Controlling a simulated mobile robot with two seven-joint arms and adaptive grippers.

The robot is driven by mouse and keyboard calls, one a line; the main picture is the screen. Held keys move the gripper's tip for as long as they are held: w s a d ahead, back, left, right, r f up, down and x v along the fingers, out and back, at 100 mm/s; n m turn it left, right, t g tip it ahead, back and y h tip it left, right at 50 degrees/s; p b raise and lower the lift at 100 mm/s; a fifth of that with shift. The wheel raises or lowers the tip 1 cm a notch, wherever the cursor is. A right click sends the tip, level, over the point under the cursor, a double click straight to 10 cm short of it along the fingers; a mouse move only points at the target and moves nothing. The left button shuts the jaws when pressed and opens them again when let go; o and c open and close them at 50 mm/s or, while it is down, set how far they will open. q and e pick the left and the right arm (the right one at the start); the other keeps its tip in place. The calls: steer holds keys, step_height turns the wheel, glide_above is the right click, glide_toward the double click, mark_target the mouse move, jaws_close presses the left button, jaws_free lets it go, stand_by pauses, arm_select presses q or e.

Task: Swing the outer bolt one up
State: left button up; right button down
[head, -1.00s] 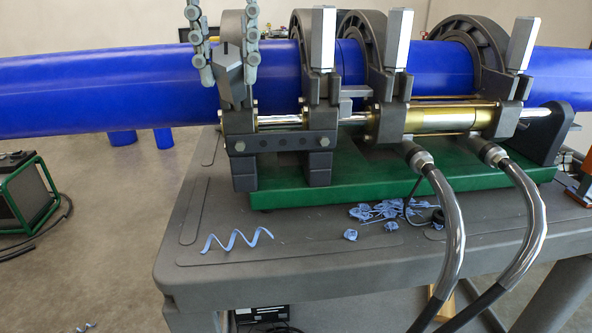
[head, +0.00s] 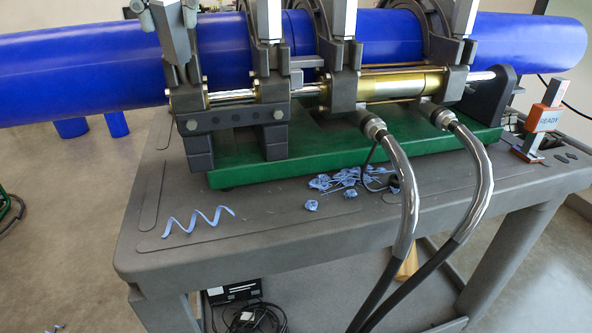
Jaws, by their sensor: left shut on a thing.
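The outer bolt one (head: 174,40) is the grey handle on the leftmost clamp of the pipe fusion machine. It stands roughly upright in front of the blue pipe (head: 75,70), and its top is cut off by the picture edge. My left gripper (head: 164,10) is at the top left, with only its finger ends in view, one on each side of the bolt. It is shut on the bolt's upper part. The leftmost clamp's lower block (head: 193,125) shows below. My right gripper is not in view.
Other upright bolts stand on the clamps to the right, the nearest being (head: 268,20) a grey one. Two hoses (head: 400,190) curve down in front of the green base (head: 235,178). Blue shavings (head: 340,180) lie on the grey cart top (head: 270,235).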

arm_select(q)
steer(key=shift+w+a+r, duration=0.15)
steer(key=shift+w+r, duration=0.05)
steer(key=shift+w, duration=0.3)
steer(key=shift+w+a+r, duration=0.2)
steer(key=shift+w, duration=0.45)
steer(key=shift+w+a+r, duration=0.15)
steer(key=shift+w+r, duration=0.05)
steer(key=shift+w, duration=0.4)
steer(key=shift+w+a+r, duration=0.1)
steer(key=shift+w+a, duration=0.1)
steer(key=shift+w, duration=0.45)
steer(key=shift+w+a+r, duration=0.1)
steer(key=shift+w+a, duration=0.1)
steer(key=shift+w, duration=0.65)
steer(key=shift+w+a, duration=0.1)
steer(key=shift+w, duration=0.15)
steer(key=shift+w+a, duration=0.15)
steer(key=shift+w, duration=0.15)
